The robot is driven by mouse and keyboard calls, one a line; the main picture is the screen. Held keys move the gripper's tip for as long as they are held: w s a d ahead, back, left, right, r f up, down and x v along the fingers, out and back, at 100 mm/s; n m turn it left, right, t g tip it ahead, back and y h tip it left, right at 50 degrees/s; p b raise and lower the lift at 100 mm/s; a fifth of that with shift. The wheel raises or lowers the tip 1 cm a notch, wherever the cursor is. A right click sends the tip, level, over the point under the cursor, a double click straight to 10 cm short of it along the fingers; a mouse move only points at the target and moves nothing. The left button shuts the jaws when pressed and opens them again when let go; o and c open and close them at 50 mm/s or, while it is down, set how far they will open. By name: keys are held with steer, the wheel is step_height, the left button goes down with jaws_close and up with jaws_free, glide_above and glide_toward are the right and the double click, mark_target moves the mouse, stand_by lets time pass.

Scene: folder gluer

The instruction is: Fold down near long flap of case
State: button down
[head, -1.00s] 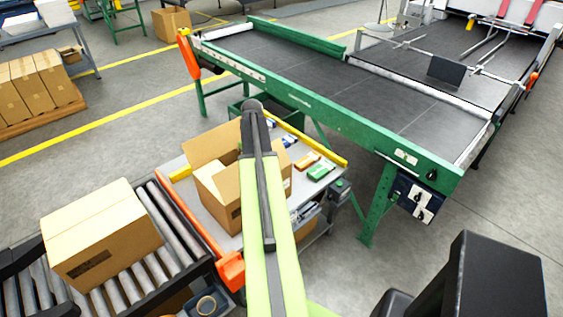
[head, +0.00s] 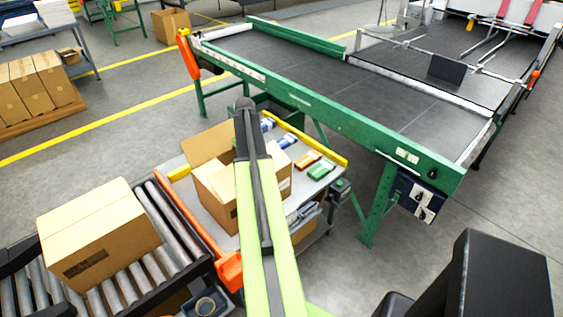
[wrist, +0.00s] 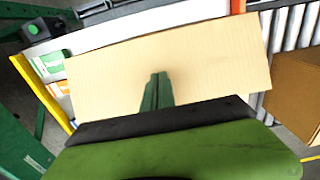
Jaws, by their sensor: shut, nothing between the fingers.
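The open cardboard case (head: 222,205) stands on the grey work table, left of and behind my arm in the head view. One flap (head: 206,146) stands up on its far left side, and other flaps show around the opening. My arm hides the case's middle. In the wrist view a wide, plain cardboard panel (wrist: 205,62) fills the middle. My gripper (wrist: 157,76) is shut and empty, with its dark green fingertips in front of this panel. I cannot tell whether they touch it.
A closed box (head: 98,235) sits on the roller conveyor (head: 172,238) at the left. The green-framed belt machine (head: 330,90) stands behind the table. Small coloured packs (head: 318,170) lie on the table right of the case. Clear floor lies at the right.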

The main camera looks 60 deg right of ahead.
steer(key=shift+w+d+f, duration=0.1)
steer(key=shift+w+f, duration=0.25)
steer(key=shift+w, duration=0.05)
steer(key=shift+w+d+f+b, duration=0.1)
steer(key=shift+w+f+b, duration=0.2)
steer(key=shift+f+b, duration=0.25)
steer(key=shift+w+d+f+b, duration=0.1)
steer(key=shift+w+f+b, duration=0.2)
steer(key=shift+f+b, duration=0.2)
steer(key=shift+r, duration=0.2)
step_height(320, 180, up, 9)
steer(key=p, duration=0.9)
steer(key=shift+r+p, duration=0.15)
steer(key=shift+p, duration=0.15)
